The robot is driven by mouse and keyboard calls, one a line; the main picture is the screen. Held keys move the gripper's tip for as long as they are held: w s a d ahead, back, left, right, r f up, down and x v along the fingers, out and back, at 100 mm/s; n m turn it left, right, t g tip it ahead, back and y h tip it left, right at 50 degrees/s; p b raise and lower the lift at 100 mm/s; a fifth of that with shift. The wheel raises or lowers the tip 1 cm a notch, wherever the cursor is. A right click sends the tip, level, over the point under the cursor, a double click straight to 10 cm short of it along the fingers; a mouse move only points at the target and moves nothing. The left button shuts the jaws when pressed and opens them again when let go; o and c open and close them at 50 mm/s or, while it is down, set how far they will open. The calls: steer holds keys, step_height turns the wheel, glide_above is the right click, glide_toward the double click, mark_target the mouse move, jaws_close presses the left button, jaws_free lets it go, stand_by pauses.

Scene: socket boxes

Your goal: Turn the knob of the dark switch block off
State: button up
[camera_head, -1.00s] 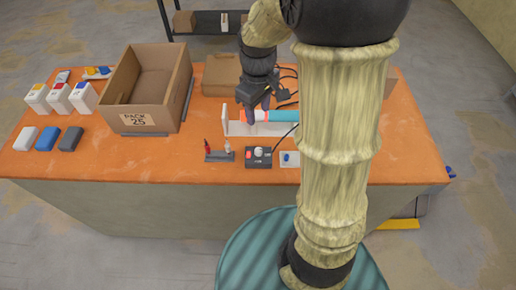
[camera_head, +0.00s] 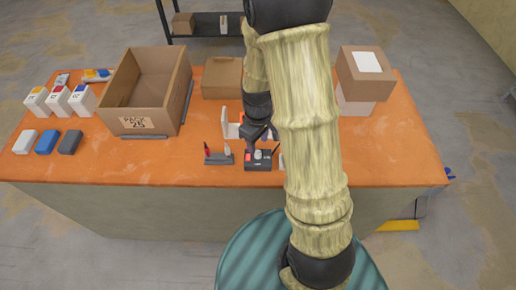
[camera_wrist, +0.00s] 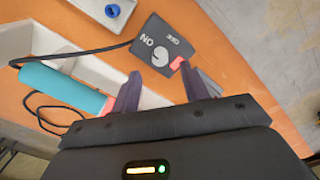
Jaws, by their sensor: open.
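The dark switch block (camera_head: 258,165) lies on the orange table near its front edge, with a pale knob and a red patch on top. In the head view my gripper (camera_head: 262,139) is just above and behind the block. I cannot tell whether a finger touches it.
A small dark stand (camera_head: 219,160) with a red-tipped piece is close on the left. A teal cylinder (camera_wrist: 62,84) and black cables lie beside the block. An open carton (camera_head: 145,92) is at left and stacked boxes (camera_head: 365,75) at right.

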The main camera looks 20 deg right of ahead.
mark_target(258, 152)
steer(key=shift+f, duration=2.3)
jaws_close()
